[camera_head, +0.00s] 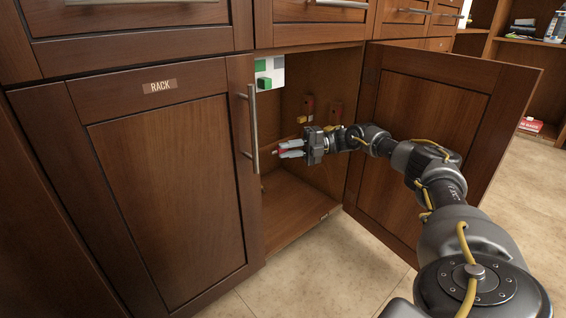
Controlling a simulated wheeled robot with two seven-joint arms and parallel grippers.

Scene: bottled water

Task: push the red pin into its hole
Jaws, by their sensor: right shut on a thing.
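My right gripper (291,149) reaches into the open cabinet and points left. Its pale fingers are shut on a small red piece, which looks like the red pin (284,150); only a bit of it shows between and just past the fingertips. The pin is held in the air above the cabinet floor, near the edge of the closed left door. I cannot make out its hole, and cannot tell whether the pin's tip touches anything. My left gripper is not in view.
The closed door marked RACK (166,170) has a metal handle (253,128) close to my fingertips. The open right door (430,140) stands behind my arm. The cabinet floor (295,208) is clear.

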